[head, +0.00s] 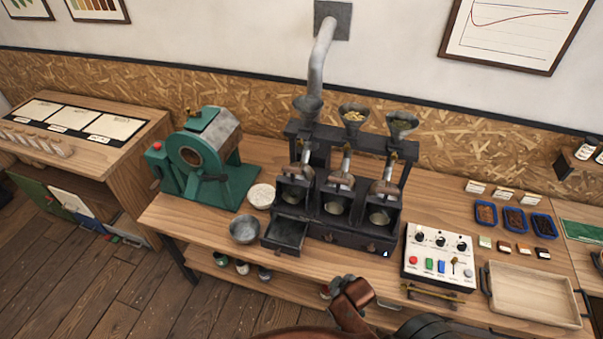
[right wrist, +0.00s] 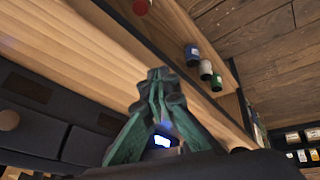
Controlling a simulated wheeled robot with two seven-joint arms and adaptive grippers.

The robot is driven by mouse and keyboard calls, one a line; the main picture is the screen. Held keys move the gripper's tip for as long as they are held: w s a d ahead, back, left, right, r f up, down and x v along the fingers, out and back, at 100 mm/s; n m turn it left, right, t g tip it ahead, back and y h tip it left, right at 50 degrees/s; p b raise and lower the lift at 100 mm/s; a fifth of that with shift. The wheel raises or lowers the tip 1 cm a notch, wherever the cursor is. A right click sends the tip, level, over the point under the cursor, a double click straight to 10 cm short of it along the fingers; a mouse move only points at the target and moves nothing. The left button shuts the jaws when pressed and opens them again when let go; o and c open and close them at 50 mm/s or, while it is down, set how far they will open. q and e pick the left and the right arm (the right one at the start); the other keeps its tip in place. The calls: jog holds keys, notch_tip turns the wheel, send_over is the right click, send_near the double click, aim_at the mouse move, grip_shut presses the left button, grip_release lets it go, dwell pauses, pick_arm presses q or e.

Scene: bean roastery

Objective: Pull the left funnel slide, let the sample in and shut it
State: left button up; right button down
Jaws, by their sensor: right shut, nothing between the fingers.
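The sample stand (head: 372,238) is black with three metal funnels on top. The left funnel (head: 308,106) looks grey inside; I see no beans in it. The middle funnel (head: 353,117) holds yellowish beans and the right funnel (head: 402,125) greenish ones. Below the left funnel is a slide area with a brownish handle (head: 297,171); how far the slide is out is too small to tell. The drawer (head: 287,234) below it stands out, and looks empty. My right gripper (right wrist: 157,90) is shut and empty near the bench front, apart from the slide. My left gripper is out of view.
A metal bowl (head: 244,230) and a pale round dish (head: 261,196) stand left of the stand, near the green roaster (head: 207,160). A control box (head: 440,258) and a wooden tray (head: 533,294) are at right. Several cups (right wrist: 192,52) sit under the bench.

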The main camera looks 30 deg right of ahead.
jog(key=w+d+r+n+t+p, duration=0.15)
jog(key=w+r+n+t, duration=0.25)
jog(key=w+r, duration=0.6)
jog(key=w+d+r+n+t, duration=0.2)
jog(key=w+r+n+t, duration=0.3)
jog(key=r, duration=1)
jog(key=w+d+r+n+t+p, duration=0.1)
jog(key=w+r+n+t, duration=0.25)
jog(key=w+r, duration=0.7)
jog(key=shift+n+g+h, duration=0.3)
jog(key=shift+n+g, duration=0.05)
jog(key=shift+n, duration=0.1)
jog(key=w, duration=0.2)
jog(key=w+r+p, duration=0.1)
jog(key=w, duration=0.1)
jog(key=w+p, duration=0.1)
jog(key=w, duration=0.2)
jog(key=shift+d+r, duration=0.15)
jog(key=shift+d, duration=0.25)
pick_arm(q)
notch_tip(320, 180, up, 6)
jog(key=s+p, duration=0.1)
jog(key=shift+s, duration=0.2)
pick_arm(e)
jog(key=w+d, duration=0.3)
jog(key=shift+w+f, duration=0.1)
jog(key=shift+f, duration=0.2)
jog(key=shift+d, duration=0.1)
